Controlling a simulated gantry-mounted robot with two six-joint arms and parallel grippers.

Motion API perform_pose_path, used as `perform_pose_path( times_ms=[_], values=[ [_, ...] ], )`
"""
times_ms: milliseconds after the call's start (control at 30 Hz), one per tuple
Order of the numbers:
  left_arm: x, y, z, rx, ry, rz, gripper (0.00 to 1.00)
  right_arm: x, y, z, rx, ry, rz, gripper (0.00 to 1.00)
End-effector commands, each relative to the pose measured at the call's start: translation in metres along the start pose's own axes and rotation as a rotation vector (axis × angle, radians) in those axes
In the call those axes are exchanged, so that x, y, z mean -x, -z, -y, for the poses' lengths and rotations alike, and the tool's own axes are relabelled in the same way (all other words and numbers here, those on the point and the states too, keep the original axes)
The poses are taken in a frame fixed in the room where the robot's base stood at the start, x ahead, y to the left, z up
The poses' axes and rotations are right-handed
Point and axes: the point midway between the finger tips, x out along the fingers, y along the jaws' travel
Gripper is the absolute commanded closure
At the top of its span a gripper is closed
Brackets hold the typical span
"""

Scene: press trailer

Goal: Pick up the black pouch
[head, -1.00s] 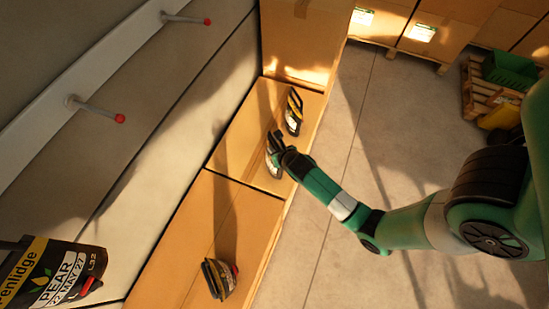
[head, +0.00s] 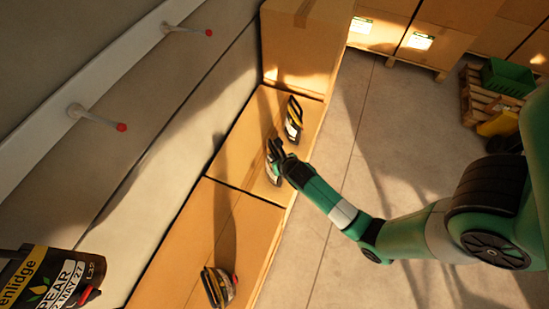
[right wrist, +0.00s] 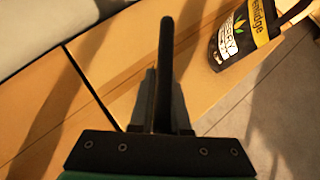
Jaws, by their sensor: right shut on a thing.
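My right gripper (head: 276,154) is over the boxes in the head view, shut on a black pouch (head: 272,178) that is mostly hidden behind it. In the right wrist view the gripper (right wrist: 165,75) shows closed fingers, with the held pouch seen only as a thin edge. A second black pouch (head: 294,119) with a yellow band lies just beyond the gripper; its label also shows in the right wrist view (right wrist: 243,38). A third pouch (head: 217,288) lies on the nearer box.
The pouches on the boxes lie on flat cardboard tops (head: 238,215) beside a pale wall with red-tipped pegs (head: 121,127). A taller carton (head: 300,45) stands behind. Open concrete floor (head: 335,150) is to the right, with a green crate (head: 507,77) farther off.

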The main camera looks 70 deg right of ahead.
Motion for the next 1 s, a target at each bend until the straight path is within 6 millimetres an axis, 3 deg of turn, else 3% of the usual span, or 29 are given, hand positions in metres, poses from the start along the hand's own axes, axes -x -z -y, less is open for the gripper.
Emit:
perform_pose_path(
  times_ms=[300,467,767,1000],
  values=[
    [-0.013,0.012,0.000,0.000,0.000,0.000,0.50,0.023,-0.026,-0.001,-0.002,-0.003,0.011,1.00],
    [-0.019,0.018,0.000,0.000,0.000,0.000,0.50,0.043,-0.026,-0.006,0.000,-0.004,0.010,1.00],
    [-0.035,0.032,0.000,0.000,0.000,0.000,0.50,0.097,-0.033,-0.017,0.001,-0.006,0.011,1.00],
    [-0.043,0.039,0.000,0.000,0.000,0.000,0.50,0.143,-0.014,-0.033,0.006,-0.008,0.007,1.00]
  ],
)
